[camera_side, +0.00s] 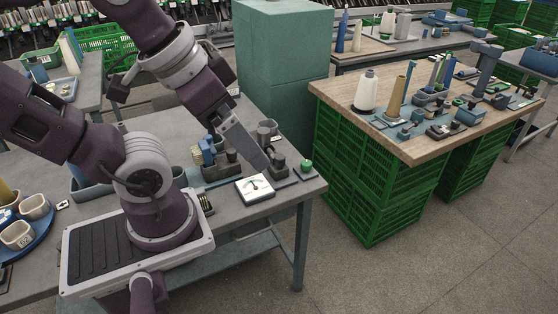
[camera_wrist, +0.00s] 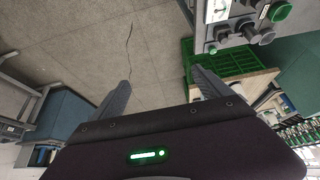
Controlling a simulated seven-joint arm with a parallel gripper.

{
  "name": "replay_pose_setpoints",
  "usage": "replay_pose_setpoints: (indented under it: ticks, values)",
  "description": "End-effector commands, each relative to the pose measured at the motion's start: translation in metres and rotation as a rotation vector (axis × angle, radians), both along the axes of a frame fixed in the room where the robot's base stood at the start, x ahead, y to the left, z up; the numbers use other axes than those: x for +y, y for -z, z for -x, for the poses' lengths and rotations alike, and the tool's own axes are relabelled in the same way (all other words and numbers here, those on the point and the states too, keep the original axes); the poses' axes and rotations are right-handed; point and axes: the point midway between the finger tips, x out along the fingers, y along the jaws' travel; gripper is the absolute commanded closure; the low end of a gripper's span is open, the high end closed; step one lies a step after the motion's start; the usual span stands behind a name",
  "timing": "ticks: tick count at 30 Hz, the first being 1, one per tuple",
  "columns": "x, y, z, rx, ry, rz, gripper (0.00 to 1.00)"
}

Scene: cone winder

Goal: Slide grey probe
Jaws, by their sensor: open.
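My gripper (camera_wrist: 162,77) is open, with its two grey fingers spread wide and nothing between them in the wrist view. In the side view my gripper (camera_side: 262,163) reaches down over the right end of the near grey bench, beside a dark grey stepped fixture (camera_side: 279,166). A white dial gauge (camera_side: 255,187) sits in front of the fixture, and a green knob (camera_side: 307,167) stands on a small base to its right. In the wrist view the gauge (camera_wrist: 216,10) and grey knobs lie at the top right, outside the fingers. I cannot tell which grey part is the probe.
A dark holder with blue parts (camera_side: 219,165) stands left of the fingers. A tall teal cabinet (camera_side: 285,60) rises behind the bench. A wooden-topped bench (camera_side: 335,92) with cones and tools stands on green crates to the right. Open floor lies between the benches.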

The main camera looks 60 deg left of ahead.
Motion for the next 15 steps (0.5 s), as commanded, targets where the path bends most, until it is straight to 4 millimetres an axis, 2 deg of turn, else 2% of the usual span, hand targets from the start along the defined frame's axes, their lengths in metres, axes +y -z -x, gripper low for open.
replay_pose_setpoints:
  ticks: [1,2,5,6,8,9,11,12,15]
  values:
    - [0.003,-0.001,-0.009,0.016,-0.011,-0.004,0.24]
    - [0.006,-0.002,-0.017,0.032,-0.021,-0.008,0.29]
    - [0.030,-0.001,-0.066,0.113,-0.070,-0.026,0.48]
    - [0.046,0.004,-0.091,0.151,-0.093,-0.031,0.48]
    - [0.074,0.019,-0.125,0.207,-0.124,-0.032,0.48]
    - [0.095,0.032,-0.146,0.245,-0.144,-0.030,0.48]
    - [0.129,0.060,-0.172,0.301,-0.172,-0.020,0.48]
    - [0.153,0.081,-0.186,0.334,-0.189,-0.011,0.48]
    - [0.206,0.138,-0.204,0.408,-0.223,0.018,0.48]
